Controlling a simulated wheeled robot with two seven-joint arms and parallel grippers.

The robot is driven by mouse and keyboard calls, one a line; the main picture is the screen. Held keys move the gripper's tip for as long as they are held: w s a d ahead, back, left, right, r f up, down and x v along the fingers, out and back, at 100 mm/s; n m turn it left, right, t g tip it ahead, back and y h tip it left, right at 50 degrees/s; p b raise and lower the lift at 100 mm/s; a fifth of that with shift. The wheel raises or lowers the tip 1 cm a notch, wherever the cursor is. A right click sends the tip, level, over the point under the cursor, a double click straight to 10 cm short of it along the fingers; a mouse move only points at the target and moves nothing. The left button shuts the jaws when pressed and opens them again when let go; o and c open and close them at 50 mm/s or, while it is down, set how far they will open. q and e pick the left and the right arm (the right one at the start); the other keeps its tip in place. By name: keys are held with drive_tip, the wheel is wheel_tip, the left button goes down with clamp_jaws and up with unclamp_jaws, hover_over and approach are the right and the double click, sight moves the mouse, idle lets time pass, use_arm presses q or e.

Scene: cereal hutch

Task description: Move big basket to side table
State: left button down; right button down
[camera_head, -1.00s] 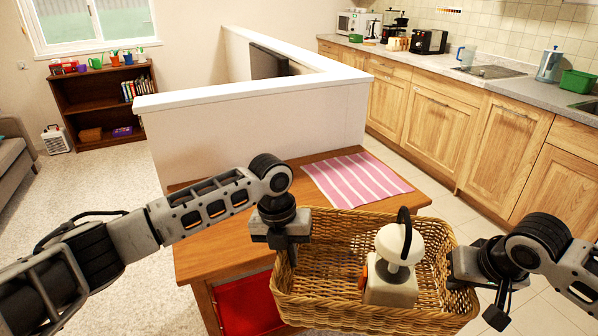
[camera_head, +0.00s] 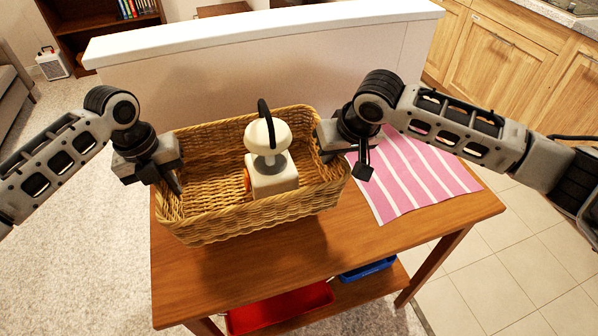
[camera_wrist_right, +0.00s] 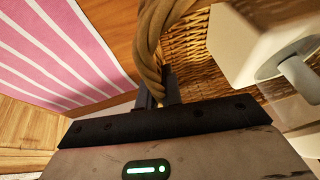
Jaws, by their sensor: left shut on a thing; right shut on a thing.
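The big wicker basket (camera_head: 215,222) is over the left part of the wooden side table (camera_head: 400,245), with a shadow on the wood below it. I cannot tell whether its base touches the tabletop. My left gripper (camera_head: 172,178) is shut on the basket's left rim. My right gripper (camera_head: 345,160) is shut on its right rim; the right wrist view shows the woven rim (camera_wrist_right: 150,45) at the fingers. A white device (camera_head: 270,172) with a black handle and an orange part stands inside the basket. The fingertips inside the rims are partly hidden.
A pink-and-white striped cloth (camera_head: 415,185) lies on the table's right part. A white-topped half wall (camera_head: 270,35) stands behind the table. A red tray (camera_head: 280,308) and a blue tray (camera_head: 367,270) are on the lower shelf. The front of the tabletop is clear.

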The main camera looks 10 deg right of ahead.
sight(331, 174)
use_arm(q)
drive_tip(key=shift+w+a+f, duration=0.1)
drive_tip(key=shift+a+f, duration=0.1)
drive_tip(key=shift+f, duration=0.45)
use_arm(e)
drive_tip(key=shift+w+f, duration=0.2)
drive_tip(key=shift+f, duration=0.45)
use_arm(q)
drive_tip(key=shift+r, duration=0.2)
use_arm(e)
drive_tip(key=shift+s+r, duration=0.2)
use_arm(q)
drive_tip(key=shift+f+b, duration=0.2)
drive_tip(key=shift+b, duration=0.15)
use_arm(e)
drive_tip(key=shift+f, duration=0.25)
